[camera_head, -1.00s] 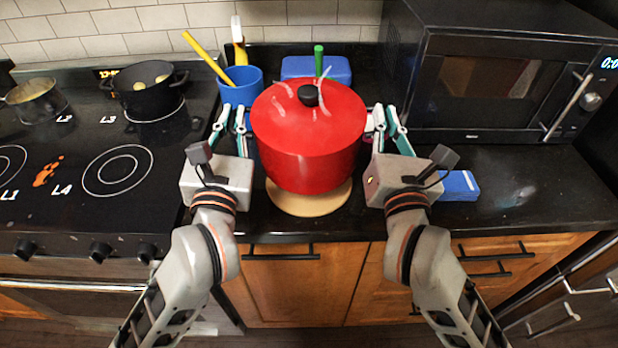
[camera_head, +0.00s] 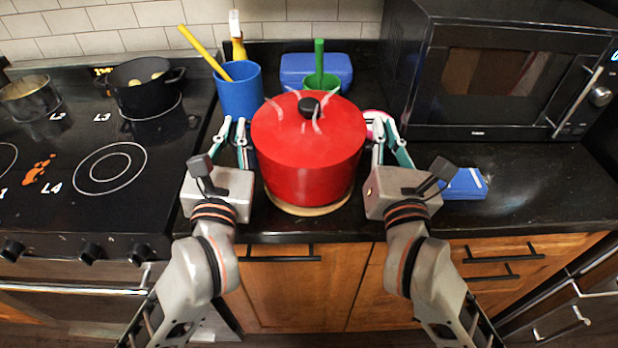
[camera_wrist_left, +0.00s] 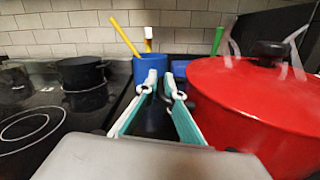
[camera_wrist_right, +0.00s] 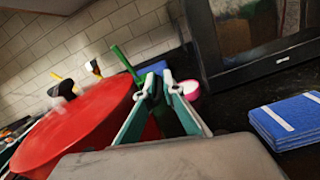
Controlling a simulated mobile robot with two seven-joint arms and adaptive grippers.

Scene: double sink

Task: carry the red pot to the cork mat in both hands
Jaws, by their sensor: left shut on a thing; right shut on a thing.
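The red pot (camera_head: 308,160), with its black-knobbed lid and steam-like wisps, is upright over the round cork mat (camera_head: 307,210). Only the mat's front rim shows; I cannot tell whether the pot touches it. My left gripper (camera_head: 233,130) is shut on the pot's left side and my right gripper (camera_head: 387,130) on its right side. The handles themselves are hidden. The pot also shows at the right of the left wrist view (camera_wrist_left: 265,105) and at the left of the right wrist view (camera_wrist_right: 85,125).
A blue cup (camera_head: 240,92) with a yellow utensil, a blue box (camera_head: 325,68) and a green-handled item (camera_head: 319,62) stand behind the pot. A stove (camera_head: 90,200) is left, a microwave (camera_head: 500,75) right. A blue packet (camera_head: 463,184) lies on the right counter.

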